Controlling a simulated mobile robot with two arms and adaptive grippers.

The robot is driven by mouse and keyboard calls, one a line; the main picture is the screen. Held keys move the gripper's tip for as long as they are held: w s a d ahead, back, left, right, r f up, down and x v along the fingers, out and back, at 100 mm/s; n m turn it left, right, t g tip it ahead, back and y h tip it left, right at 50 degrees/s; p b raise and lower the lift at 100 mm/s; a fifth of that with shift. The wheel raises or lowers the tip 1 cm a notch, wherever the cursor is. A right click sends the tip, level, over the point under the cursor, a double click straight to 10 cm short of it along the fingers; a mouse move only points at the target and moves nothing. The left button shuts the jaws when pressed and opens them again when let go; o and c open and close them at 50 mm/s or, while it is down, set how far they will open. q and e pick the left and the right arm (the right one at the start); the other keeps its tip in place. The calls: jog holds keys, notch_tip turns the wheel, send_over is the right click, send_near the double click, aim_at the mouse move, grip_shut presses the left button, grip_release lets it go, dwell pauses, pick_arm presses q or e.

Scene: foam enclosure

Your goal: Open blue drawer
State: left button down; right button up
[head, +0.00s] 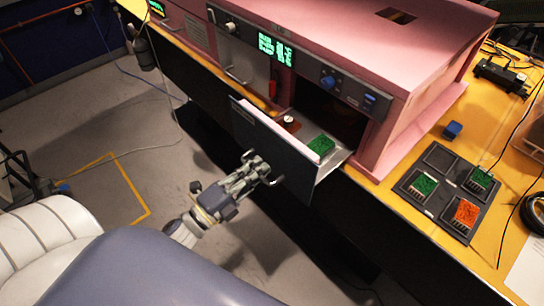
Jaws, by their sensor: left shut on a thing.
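The drawer (270,142) has a dark blue-grey front and stands pulled out of the pink enclosure (425,50), above the floor in front of the bench. Inside it a green block (320,144) and a small round gauge-like item (289,120) show. My left gripper (259,170) is at the drawer's front and is shut on its handle (277,182); the fingers cover the middle of the handle. My right gripper is not in view.
Another panel with a handle (236,77) is shut, left of the drawer. Floor left of the gripper is mostly clear.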

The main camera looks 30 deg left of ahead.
pick_arm(q)
jog(key=shift+v, duration=0.95)
jog(key=c, duration=1.7)
grip_release()
jog(key=shift+r, duration=0.1)
jog(key=v, duration=1.2)
